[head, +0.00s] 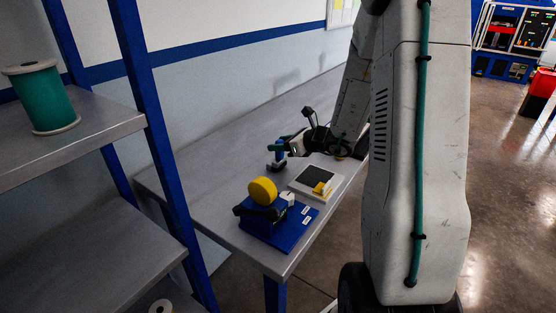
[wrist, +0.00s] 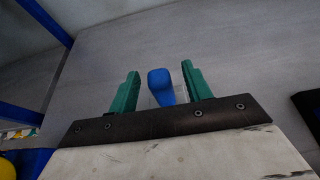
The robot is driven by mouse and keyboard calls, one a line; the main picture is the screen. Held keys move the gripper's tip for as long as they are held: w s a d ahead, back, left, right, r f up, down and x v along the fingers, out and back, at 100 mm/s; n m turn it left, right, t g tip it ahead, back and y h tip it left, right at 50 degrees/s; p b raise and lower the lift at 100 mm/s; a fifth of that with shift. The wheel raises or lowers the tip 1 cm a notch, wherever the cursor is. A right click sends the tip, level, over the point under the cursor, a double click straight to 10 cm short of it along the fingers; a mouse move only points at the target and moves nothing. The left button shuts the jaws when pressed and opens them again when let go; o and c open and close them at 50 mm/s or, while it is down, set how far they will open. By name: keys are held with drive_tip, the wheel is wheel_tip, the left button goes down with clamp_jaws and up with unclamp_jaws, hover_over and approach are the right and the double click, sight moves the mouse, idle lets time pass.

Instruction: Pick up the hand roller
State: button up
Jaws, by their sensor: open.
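The hand roller (head: 279,155) stands on the grey bench, with a blue upright handle and a dark lower part. In the wrist view its blue handle (wrist: 160,84) shows between my two green fingers, with a gap on each side. My gripper (wrist: 161,88) is open. In the head view my gripper (head: 287,141) is at the roller's upper part, and its fingers partly hide the handle. The roller's lower part is mostly hidden in the wrist view.
The grey bench (head: 220,160) runs along the wall. On it, nearer, are a blue stand (head: 285,228) with a yellow disc (head: 263,190) and a pale tray (head: 301,196) with a dark pad. A shelf (head: 100,115) with a green spool (head: 42,98) stands left.

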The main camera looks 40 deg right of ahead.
drive_tip(key=shift+w+a+f, duration=0.2)
drive_tip(key=shift+w+f, duration=0.05)
drive_tip(key=shift+w, duration=0.3)
clamp_jaws()
drive_tip(key=shift+r, duration=0.1)
drive_tip(key=shift+r, duration=0.4)
drive_tip(key=r, duration=0.2)
drive_tip(key=shift+s+d+r, duration=0.1)
drive_tip(key=shift+s+r, duration=0.25)
drive_tip(key=shift+r, duration=0.05)
drive_tip(key=s+d+r, duration=0.1)
drive_tip(key=s, duration=1.4)
drive_tip(key=shift+s+r, duration=0.15)
